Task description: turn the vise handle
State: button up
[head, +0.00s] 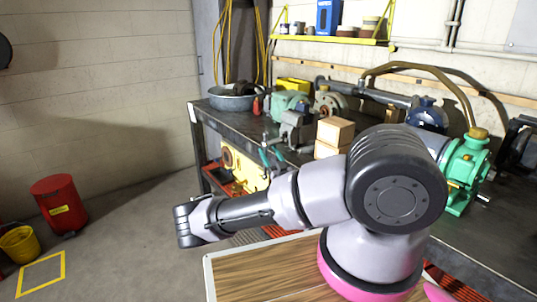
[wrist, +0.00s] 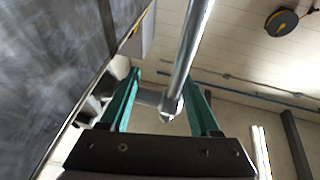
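The vise (head: 296,124) is a dark grey body at the front edge of the workbench in the head view. Its handle (wrist: 192,45) is a bright metal rod that runs down from the top of the wrist view and ends in a knob between my fingers. A short grey cylinder meets the rod near that end. My gripper (wrist: 165,90) has two teal fingers, set apart on either side of the rod's end, with gaps showing. In the head view my gripper (head: 271,156) is small, just below the vise; the handle is hard to make out there.
The workbench (head: 235,112) carries a metal basin (head: 232,98), a green motor (head: 287,104), wooden blocks (head: 335,131) and a green pump (head: 465,165). A red bin (head: 60,203) and yellow bucket (head: 20,244) stand at left. The floor between is clear.

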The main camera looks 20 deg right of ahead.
jog(key=shift+a, duration=0.15)
dwell(0.6)
jog(key=v, duration=1)
jog(key=shift+s+f, duration=0.15)
jog(key=shift+s, duration=0.2)
